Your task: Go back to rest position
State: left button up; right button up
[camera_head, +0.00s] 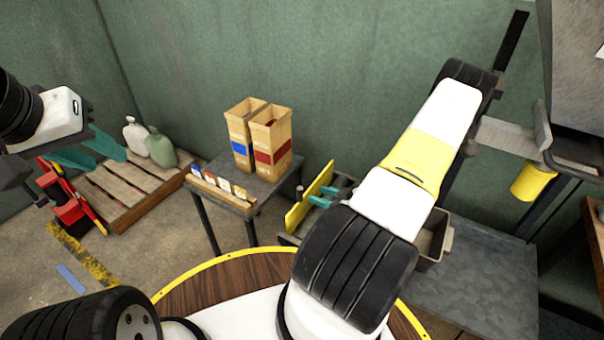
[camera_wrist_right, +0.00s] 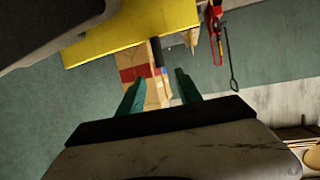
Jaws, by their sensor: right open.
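My left gripper (camera_head: 96,149) hangs at the left of the head view, its teal fingers apart and nothing between them, above the pallet area. My right arm reaches across the middle of the head view. My right gripper (camera_head: 325,197) is partly hidden behind that arm, next to a yellow panel (camera_head: 298,216). In the right wrist view the right gripper (camera_wrist_right: 158,92) is open and empty. Beyond its fingers are a tan carton with a red band (camera_wrist_right: 132,72) and the yellow panel (camera_wrist_right: 125,32).
Two tan cartons, one blue-banded (camera_head: 241,150) and one red-banded (camera_head: 270,157), stand on a small grey table (camera_head: 266,187) with a label rack (camera_head: 221,190). A grey bin (camera_head: 432,250) sits partly behind my right arm.

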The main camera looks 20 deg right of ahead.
jog(key=w+d+r+g+h, duration=0.2)
jog(key=w+r+h, duration=0.15)
jog(key=r, duration=0.55)
jog(key=w+d+r+g+h, duration=0.2)
jog(key=w+r+h, duration=0.15)
jog(key=r, duration=0.55)
notch_tip(320, 180, up, 8)
jog(key=s+a+m, duration=0.1)
jog(key=a, duration=0.2)
jog(key=s+a+r+m+g+y, duration=0.1)
jog(key=s+a+r, duration=0.6)
jog(key=s+a, duration=0.2)
jog(key=s+a+r+m+g+y, duration=0.1)
jog(key=s+a+r+m, duration=0.1)
jog(key=s+a+r, duration=0.6)
jog(key=s, duration=0.4)
jog(key=shift+s+a+m+y, duration=0.3)
jog(key=shift+s+a+y, duration=0.05)
jog(key=shift+y, duration=0.05)
jog(key=shift+c, duration=0.2)
jog(key=shift+d, duration=0.1)
jog(key=shift+c, duration=0.3)
